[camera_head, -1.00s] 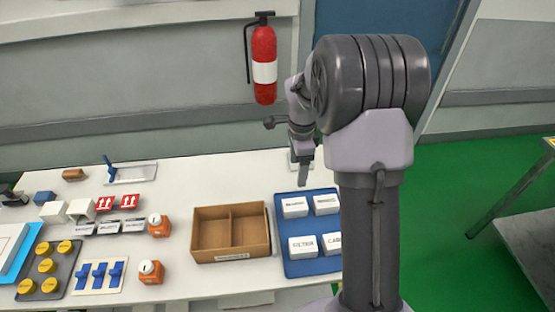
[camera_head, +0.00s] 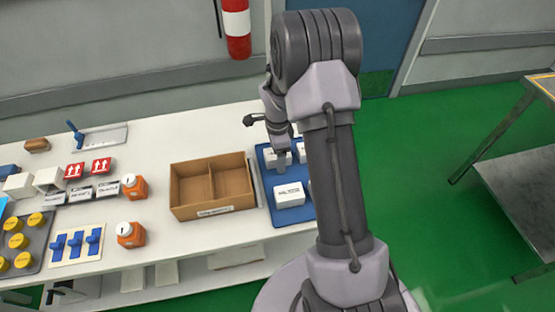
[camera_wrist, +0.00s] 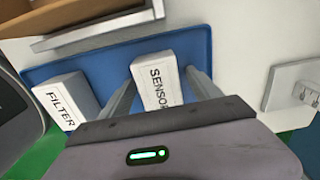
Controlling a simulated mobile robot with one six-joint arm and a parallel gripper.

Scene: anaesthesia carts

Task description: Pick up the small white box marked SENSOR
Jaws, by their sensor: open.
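The small white box marked SENSOR (camera_wrist: 153,76) stands on the blue tray (camera_wrist: 100,70) in the wrist view. My gripper (camera_wrist: 160,80) is open, with one finger on either side of this box; I cannot tell whether either finger touches it. In the head view the SENSOR box (camera_head: 270,157) is at the back left of the blue tray (camera_head: 266,190), partly hidden by my gripper (camera_head: 280,158). A white box marked FILTER (camera_wrist: 66,100) stands to its left in the wrist view. The same FILTER box (camera_head: 289,194) is nearer the front edge in the head view.
A two-compartment cardboard box (camera_head: 215,206) stands left of the tray. Orange jars (camera_head: 133,187), blue clips (camera_head: 75,243) and yellow-capped items (camera_head: 15,241) lie further left. A white plate with small hooks (camera_wrist: 293,88) is right of the tray in the wrist view. My arm hides the tray's right side.

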